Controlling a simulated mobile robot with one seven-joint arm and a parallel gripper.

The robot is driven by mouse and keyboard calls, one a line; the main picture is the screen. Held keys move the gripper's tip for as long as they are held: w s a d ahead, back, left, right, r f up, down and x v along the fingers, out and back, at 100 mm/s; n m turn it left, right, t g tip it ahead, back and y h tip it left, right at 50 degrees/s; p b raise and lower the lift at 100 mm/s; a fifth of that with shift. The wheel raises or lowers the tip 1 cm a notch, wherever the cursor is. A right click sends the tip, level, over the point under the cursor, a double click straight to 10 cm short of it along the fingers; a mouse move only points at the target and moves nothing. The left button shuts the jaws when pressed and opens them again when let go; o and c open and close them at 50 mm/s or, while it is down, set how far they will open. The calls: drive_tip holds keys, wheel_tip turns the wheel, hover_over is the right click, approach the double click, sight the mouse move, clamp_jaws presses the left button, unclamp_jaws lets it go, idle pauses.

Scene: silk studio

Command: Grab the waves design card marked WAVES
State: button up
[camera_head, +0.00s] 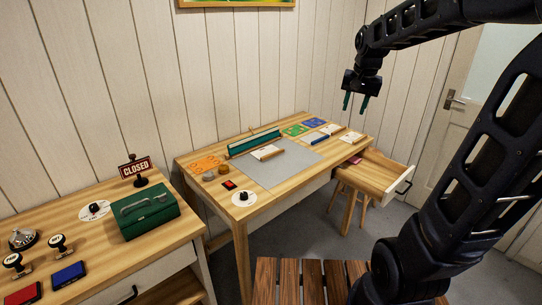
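Several flat coloured design cards lie on the wooden worktable (245,215). A blue card (314,122) and a green card (295,130) lie near its far right, and an orange card (205,164) lies at the left. Their markings are too small to read, so I cannot tell which says WAVES. My gripper (356,104) hangs in the air at the upper right of the picture, above and apart from the table's right end. Its two fingers point down, apart, with nothing between them.
A grey mat (255,176) and a teal roller-like tool (254,143) are on the worktable. A drawer (375,172) stands open at its right, above a stool (354,207).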

drive_tip(key=w+a+f+m, duration=0.25)
drive_tip(key=w+a, duration=0.35)
drive_tip(key=w, duration=0.6)
drive_tip(key=m+g, duration=0.3)
drive_tip(key=m, duration=0.1)
hover_over(273, 153)
wheel_tip(273, 153, down, 24)
drive_tip(key=shift+h, duration=0.3)
wheel_tip(273, 153, down, 5)
drive_tip(key=shift+s+d+f, duration=0.1)
drive_tip(key=shift+d, duration=0.05)
drive_tip(key=shift+a+f, duration=0.2)
drive_tip(key=shift+f, duration=2.5)
clamp_jaws()
